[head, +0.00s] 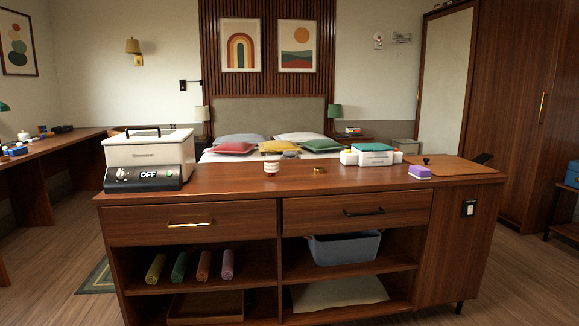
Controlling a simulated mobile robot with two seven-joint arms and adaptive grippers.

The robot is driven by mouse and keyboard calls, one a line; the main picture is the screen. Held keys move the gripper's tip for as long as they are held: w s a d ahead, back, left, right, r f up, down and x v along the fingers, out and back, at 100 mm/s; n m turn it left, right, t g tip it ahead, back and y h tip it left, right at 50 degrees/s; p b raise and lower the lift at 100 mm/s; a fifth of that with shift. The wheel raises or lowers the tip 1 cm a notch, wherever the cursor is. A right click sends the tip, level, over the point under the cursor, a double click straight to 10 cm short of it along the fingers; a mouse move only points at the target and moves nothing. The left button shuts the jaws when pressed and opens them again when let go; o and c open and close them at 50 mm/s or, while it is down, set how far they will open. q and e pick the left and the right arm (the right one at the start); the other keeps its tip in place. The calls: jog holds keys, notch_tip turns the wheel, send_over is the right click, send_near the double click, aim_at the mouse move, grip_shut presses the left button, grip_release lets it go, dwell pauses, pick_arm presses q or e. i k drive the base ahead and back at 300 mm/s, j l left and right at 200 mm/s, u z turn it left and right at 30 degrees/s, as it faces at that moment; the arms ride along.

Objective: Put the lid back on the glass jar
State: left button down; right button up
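No clearly recognizable glass jar or separate lid shows in the head view. A small pale, banded round container (271,167) stands upright on the middle of the counter; I cannot tell whether it is the jar. A small gold-brown round object (319,170) lies to its right, apart from it, and is too small to identify. Neither of my grippers is in view.
The wooden counter (225,184) has a white-lidded appliance (148,153) at left. White containers (371,155), a purple-and-white block (420,172) and a brown board (452,168) are at right. Its front middle is clear. A grey bin (344,248) sits on a shelf below.

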aim_at(270, 157)
jog(key=i+l+u, duration=0.3)
jog(key=i+l, duration=0.2)
jog(key=l, duration=0.15)
jog(key=i+l+u, duration=0.35)
jog(key=l, duration=0.4)
jog(key=i, duration=0.05)
